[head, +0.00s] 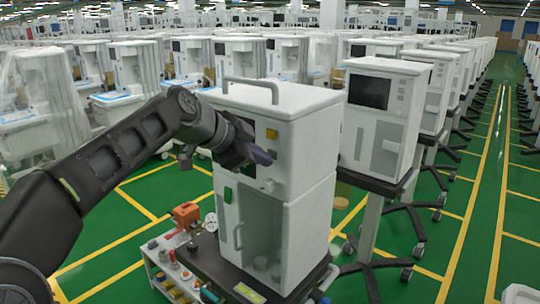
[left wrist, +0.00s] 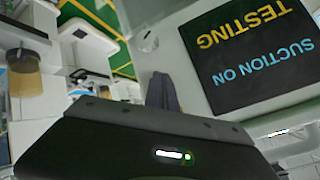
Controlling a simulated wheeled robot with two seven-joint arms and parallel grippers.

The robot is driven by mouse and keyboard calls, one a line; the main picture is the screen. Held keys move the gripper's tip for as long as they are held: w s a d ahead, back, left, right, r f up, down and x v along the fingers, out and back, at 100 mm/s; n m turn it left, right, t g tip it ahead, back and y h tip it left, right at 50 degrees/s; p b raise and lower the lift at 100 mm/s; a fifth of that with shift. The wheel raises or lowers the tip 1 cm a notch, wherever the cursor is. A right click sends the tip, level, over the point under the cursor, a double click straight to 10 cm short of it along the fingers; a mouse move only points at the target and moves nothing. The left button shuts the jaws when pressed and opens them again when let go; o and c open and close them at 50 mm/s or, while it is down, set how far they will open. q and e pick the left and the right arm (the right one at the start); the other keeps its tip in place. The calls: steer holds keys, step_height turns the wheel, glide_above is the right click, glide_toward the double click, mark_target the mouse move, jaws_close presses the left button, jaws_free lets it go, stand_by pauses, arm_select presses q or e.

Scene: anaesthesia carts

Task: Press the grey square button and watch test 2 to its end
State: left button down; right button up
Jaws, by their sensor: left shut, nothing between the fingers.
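The white machine (head: 290,110) with a top handle stands in front of me, on a dark cart. My left gripper (head: 264,157) is shut and empty, with its fingertips at the machine's upper front panel. I cannot tell whether they touch it. In the left wrist view its dark fingers (left wrist: 163,92) are close to the pale panel beside the screen (left wrist: 265,60). The screen reads "TESTING" in yellow and "SUCTION ON" in blue, upside down in that view. I cannot make out the grey square button; the gripper may hide it. My right gripper is not in view.
Another cart machine (head: 385,115) is close on the right. Green floor (head: 440,260) is free beyond.

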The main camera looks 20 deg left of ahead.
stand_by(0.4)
arm_select(q)
steer(key=shift+s+a+b, duration=0.25)
steer(key=shift+s+b, duration=0.4)
steer(key=shift+s, duration=0.15)
steer(key=s+b, duration=0.1)
steer(key=s+a, duration=0.1)
steer(key=s, duration=0.1)
steer(key=s+b, duration=0.1)
steer(key=shift+s+a+b, duration=0.3)
steer(key=shift+s+b, duration=0.05)
stand_by(0.6)
